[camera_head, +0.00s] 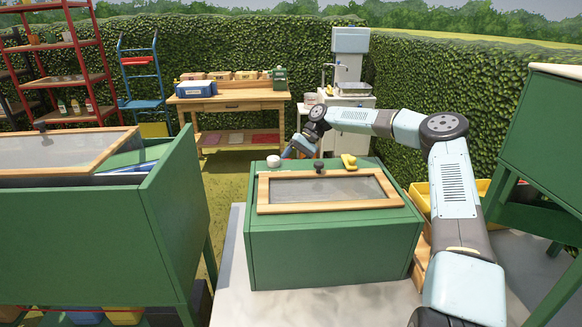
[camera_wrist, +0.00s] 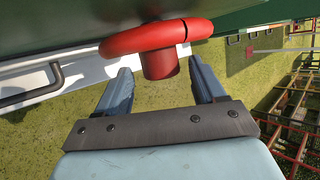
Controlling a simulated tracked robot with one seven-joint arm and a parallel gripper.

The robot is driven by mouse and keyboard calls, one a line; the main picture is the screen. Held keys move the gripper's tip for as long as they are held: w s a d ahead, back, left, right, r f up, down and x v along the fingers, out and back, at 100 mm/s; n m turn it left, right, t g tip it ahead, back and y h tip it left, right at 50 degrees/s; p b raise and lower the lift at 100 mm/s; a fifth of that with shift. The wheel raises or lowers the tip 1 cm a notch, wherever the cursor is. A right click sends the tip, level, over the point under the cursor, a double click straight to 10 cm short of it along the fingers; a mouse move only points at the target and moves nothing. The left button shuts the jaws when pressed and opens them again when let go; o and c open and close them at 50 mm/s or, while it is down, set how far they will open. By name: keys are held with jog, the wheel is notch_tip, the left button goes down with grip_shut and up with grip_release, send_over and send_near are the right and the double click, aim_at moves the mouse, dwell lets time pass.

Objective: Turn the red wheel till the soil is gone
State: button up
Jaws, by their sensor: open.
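In the wrist view the red wheel (camera_wrist: 157,38) shows close up, with a short red hub (camera_wrist: 160,65) at its middle. It is on the side of a green body. My gripper (camera_wrist: 160,72) is open, its two blue fingers pointing at the wheel, one on each side of the hub. I cannot tell whether the fingers touch the wheel. In the head view my gripper (camera_head: 298,148) is at the far side of the green box (camera_head: 335,250), and the wheel is hidden there. No soil can be made out.
The box top has a wood-framed grey panel (camera_head: 325,203) with a dark knob (camera_head: 319,167), a white round item (camera_head: 273,161) and a yellow item (camera_head: 349,162). A green bed (camera_head: 110,240) stands left. A dark handle (camera_wrist: 40,85) is left of the wheel. Grass lies below.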

jog(key=shift+s+a+f, duration=0.2)
jog(key=shift+a+f, duration=0.1)
jog(key=shift+f, duration=0.05)
jog(key=c, duration=1)
jog(key=shift+d, duration=0.15)
jog(key=shift+c, duration=0.3)
